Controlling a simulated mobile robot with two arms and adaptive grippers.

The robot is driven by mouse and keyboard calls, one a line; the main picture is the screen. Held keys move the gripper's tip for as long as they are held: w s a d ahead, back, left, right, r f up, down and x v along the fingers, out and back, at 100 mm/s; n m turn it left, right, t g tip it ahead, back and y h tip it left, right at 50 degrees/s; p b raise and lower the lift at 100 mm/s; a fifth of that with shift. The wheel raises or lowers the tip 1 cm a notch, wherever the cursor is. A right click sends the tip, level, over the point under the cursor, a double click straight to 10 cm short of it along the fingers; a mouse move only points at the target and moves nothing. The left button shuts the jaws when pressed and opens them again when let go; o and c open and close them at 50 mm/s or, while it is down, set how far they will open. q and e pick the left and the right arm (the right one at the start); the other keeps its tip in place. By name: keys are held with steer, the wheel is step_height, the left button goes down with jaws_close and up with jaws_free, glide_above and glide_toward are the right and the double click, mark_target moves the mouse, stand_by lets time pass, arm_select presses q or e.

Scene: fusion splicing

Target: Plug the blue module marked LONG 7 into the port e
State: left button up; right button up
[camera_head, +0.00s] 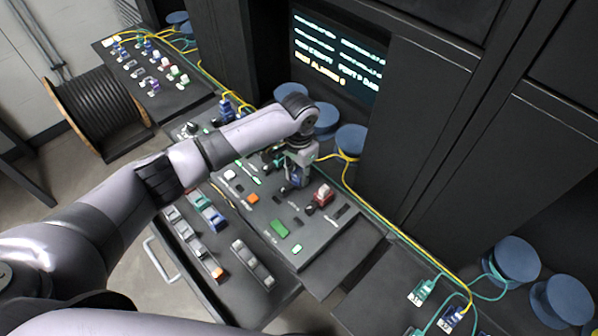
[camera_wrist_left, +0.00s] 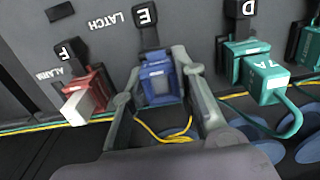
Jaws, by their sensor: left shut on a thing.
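My left gripper (camera_head: 297,177) reaches down over the console's far side. In the left wrist view its fingers (camera_wrist_left: 154,82) are shut on a blue module (camera_wrist_left: 158,84), one on each side. In the head view the blue module (camera_head: 296,181) is mostly hidden by the gripper. The module's far end meets the black slot of port E (camera_wrist_left: 149,40), in line with it under the letter E. I cannot tell how deep it sits. No LONG 7 mark is readable. A yellow cable (camera_wrist_left: 160,134) shows behind the module. My right gripper is out of view.
A red module (camera_wrist_left: 88,92) sits at port F on one side; a green module marked 7A (camera_wrist_left: 262,75) is at port D on the other. The console (camera_head: 312,246) holds several buttons. A front tray (camera_head: 207,285) holds several modules. Cables and blue spools (camera_head: 351,139) lie behind.

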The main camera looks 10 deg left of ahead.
arm_select(q)
steer(key=shift+f, duration=0.2)
steer(key=o, duration=1.1)
steer(key=shift+c, duration=0.2)
step_height(320, 180, up, 12)
